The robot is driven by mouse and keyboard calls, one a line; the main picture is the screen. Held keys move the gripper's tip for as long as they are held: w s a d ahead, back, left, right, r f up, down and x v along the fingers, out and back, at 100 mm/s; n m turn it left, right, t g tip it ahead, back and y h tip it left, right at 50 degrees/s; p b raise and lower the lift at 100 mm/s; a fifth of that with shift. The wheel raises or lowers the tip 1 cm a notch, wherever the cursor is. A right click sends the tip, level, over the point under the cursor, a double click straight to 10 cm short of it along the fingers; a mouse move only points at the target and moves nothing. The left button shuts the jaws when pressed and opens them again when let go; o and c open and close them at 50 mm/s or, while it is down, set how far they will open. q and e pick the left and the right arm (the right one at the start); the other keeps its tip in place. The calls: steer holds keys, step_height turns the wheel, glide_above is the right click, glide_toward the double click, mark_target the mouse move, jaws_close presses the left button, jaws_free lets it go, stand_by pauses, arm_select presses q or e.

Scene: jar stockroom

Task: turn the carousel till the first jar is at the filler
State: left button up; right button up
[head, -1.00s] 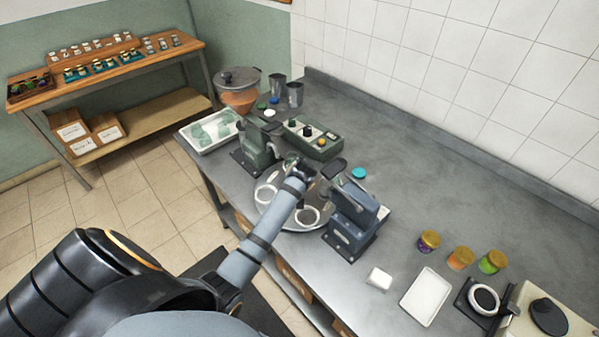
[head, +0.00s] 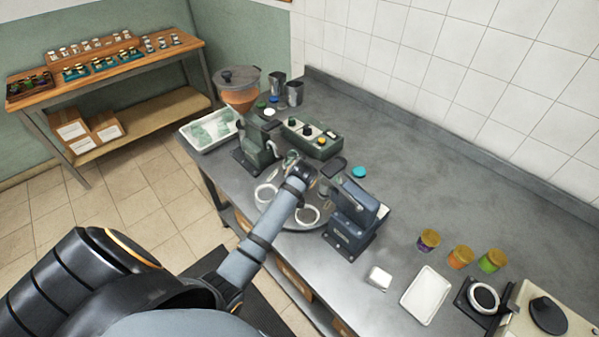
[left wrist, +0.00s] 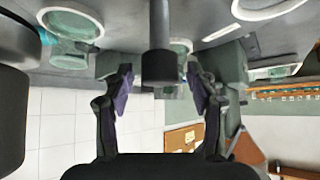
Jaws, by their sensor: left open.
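The round grey carousel (head: 285,222) is at the bench's front edge, between a green machine (head: 257,145) and a blue machine (head: 353,212). Two pale rings show on it, a left ring (head: 265,193) and a front ring (head: 307,215). My left gripper (head: 305,168) is over the carousel, its fingers largely hidden in the head view. In the left wrist view the gripper (left wrist: 158,72) is open, with a dark upright post (left wrist: 159,30) between its fingers; I cannot tell whether they touch. A glass jar (left wrist: 70,22) shows there at upper left. My right gripper is out of view.
A green control box (head: 315,143) stands behind the carousel. A white tray of glass (head: 203,143) is at the left end. Lidded jars (head: 461,256), an empty tray (head: 426,296) and a scale (head: 484,298) are right. The back right bench is clear.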

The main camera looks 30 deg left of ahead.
arm_select(q)
steer(key=v, duration=1.1)
steer(key=shift+s+r, duration=0.2)
steer(key=shift+r, duration=0.1)
steer(key=shift+d, duration=0.1)
steer(key=shift+c, duration=0.3)
